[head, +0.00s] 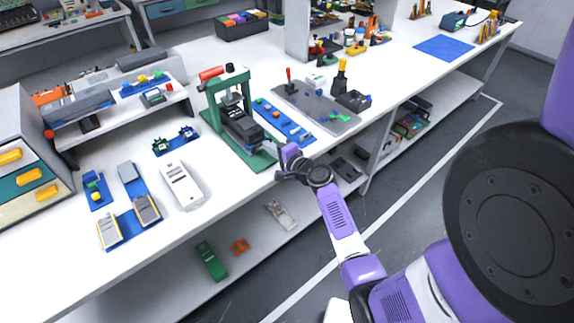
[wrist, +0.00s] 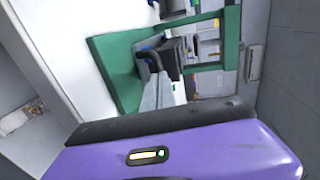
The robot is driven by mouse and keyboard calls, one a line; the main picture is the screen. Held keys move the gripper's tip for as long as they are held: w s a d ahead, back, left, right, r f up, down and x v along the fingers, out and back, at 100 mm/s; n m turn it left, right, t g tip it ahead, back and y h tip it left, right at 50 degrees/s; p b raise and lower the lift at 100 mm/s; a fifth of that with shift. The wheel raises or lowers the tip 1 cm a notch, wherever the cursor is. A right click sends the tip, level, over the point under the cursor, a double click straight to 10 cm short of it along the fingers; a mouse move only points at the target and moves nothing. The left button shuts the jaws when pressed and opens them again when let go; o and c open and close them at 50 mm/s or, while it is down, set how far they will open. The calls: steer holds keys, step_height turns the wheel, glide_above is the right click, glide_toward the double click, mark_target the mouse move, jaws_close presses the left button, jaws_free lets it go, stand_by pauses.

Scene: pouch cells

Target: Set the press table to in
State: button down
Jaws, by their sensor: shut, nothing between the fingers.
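The press has a green frame (head: 231,83) and a green base plate (head: 256,158), with a red lever on top, and stands near the bench's front edge. Its table, a dark block (head: 240,127), sits low in the frame and sticks out toward the front edge. In the wrist view the dark block (wrist: 174,55) shows with a dark bent handle (wrist: 152,56) on its near side. My gripper (head: 284,166) is at the bench edge, just in front of the press. In the wrist view its grey fingers (wrist: 158,82) are together, close to the handle; contact cannot be told.
A blue strip with small parts (head: 284,121) and a grey board (head: 315,107) lie right of the press. A white device (head: 181,185) and blue fixtures (head: 130,222) lie left. A lower shelf (head: 165,270) runs under the bench. The floor in front is clear.

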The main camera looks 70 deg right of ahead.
mark_target(257, 134)
steer(key=b+x, duration=0.1)
steer(key=x, duration=0.2)
steer(key=r+x, duration=0.1)
steer(key=x, duration=0.2)
steer(key=b+x, duration=0.1)
steer(key=x, duration=0.2)
steer(key=shift+w+d+r+b, duration=0.25)
steer(key=shift+w+r+b, duration=0.1)
steer(key=shift+w+d, duration=0.15)
steer(key=shift+w, duration=0.1)
steer(key=shift+w+d+r, duration=0.1)
steer(key=shift+w+r, duration=0.1)
steer(key=shift+r, duration=0.1)
steer(key=shift+s+a, duration=0.2)
steer(key=shift+s, duration=0.2)
steer(key=v, duration=0.7)
steer(key=shift+s+a, duration=0.1)
